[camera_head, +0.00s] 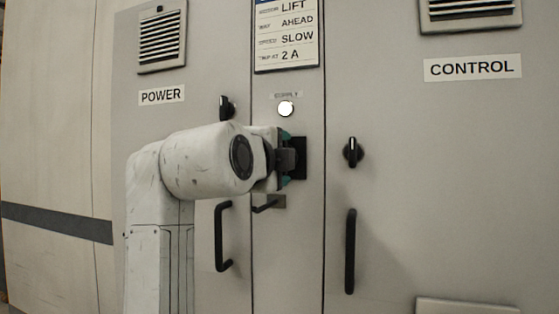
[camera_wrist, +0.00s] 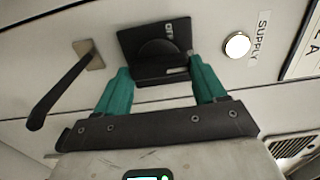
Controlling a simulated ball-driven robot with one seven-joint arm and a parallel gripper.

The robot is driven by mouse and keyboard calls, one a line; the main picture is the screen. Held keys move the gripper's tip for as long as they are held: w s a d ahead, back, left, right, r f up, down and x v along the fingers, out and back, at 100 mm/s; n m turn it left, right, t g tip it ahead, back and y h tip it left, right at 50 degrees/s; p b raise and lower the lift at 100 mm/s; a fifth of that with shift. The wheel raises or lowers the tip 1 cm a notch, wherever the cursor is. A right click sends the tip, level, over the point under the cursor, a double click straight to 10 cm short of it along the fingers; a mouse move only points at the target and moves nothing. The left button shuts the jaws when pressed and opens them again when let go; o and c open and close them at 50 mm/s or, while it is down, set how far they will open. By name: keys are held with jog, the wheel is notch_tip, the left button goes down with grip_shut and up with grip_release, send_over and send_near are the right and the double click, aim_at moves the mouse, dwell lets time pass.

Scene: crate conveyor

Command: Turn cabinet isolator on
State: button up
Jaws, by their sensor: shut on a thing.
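The cabinet isolator (camera_head: 300,158) is a black square plate with a knob, on the narrow middle panel under the SUPPLY lamp. In the wrist view the isolator (camera_wrist: 151,33) shows a round dark hub and a partly covered label that looks like OFF. My gripper (camera_head: 287,160) is at the isolator, with one teal finger on each side of its knob. In the wrist view my gripper (camera_wrist: 161,66) is shut on the isolator knob. The gripped part is mostly hidden, so I cannot tell its exact angle.
The SUPPLY lamp (camera_head: 286,108) is white and bright. A bent black lever (camera_head: 266,206) sticks out just below the isolator. The POWER door has a black knob (camera_head: 227,107) and handle (camera_head: 222,236); the CONTROL door has a knob (camera_head: 352,152) and handle (camera_head: 350,251).

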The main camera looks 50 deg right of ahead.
jog(key=shift+f, duration=0.1)
jog(key=o, duration=1)
jog(key=shift+o, duration=0.2)
jog(key=shift+a, duration=0.15)
jog(key=v, duration=1)
jog(key=shift+s+a, duration=0.2)
jog(key=shift+a, duration=0.05)
